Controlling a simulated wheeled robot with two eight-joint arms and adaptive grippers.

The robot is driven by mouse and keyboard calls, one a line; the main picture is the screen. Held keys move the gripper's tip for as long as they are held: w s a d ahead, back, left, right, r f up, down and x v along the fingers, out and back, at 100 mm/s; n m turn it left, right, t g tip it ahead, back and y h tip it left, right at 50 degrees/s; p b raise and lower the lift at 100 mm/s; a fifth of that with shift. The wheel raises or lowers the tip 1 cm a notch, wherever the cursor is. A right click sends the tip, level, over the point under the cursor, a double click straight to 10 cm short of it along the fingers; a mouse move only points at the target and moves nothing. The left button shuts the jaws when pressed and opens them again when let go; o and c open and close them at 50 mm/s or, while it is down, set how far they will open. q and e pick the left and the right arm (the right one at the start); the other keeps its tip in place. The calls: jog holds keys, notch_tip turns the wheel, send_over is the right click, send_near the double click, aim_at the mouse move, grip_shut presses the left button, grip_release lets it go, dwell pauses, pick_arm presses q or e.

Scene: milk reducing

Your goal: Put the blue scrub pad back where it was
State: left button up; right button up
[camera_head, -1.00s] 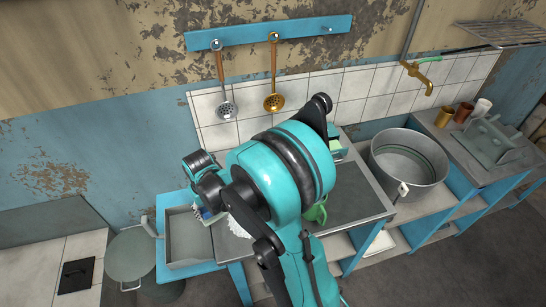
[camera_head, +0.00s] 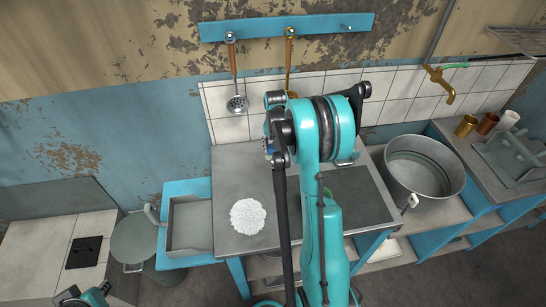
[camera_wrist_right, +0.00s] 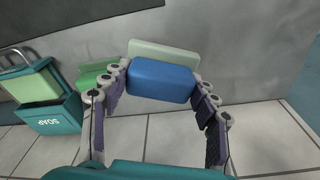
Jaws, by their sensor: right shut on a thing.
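The blue scrub pad (camera_wrist_right: 160,82) is in the right wrist view, between the fingers of my right gripper (camera_wrist_right: 163,86), which is shut on it. A pale green pad (camera_wrist_right: 165,52) lies right behind it; I cannot tell if they touch. A teal box marked SOAP (camera_wrist_right: 50,122), with a light green block (camera_wrist_right: 34,84) in its top, stands to the left. In the head view my right arm hides the pad and most of its gripper over the counter's back. Part of my left gripper (camera_head: 88,296) shows at the bottom left edge; its fingers are unclear.
A white round mat (camera_head: 247,216) lies on the metal counter (camera_head: 228,178). A large metal pot (camera_head: 425,170) stands to the right. A ladle (camera_head: 236,102) and a skimmer hang from the blue rail (camera_head: 285,27). A grey tray (camera_head: 190,225) is at the left.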

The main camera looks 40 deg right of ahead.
aim_at(273, 154)
jog(key=w, duration=0.1)
jog(key=w+f, duration=0.2)
jog(key=shift+d, duration=0.25)
notch_tip(273, 154, down, 4)
jog(key=shift+w+b, duration=0.1)
jog(key=shift+b, duration=0.9)
jog(key=shift+r, duration=0.1)
jog(key=o, duration=1.1)
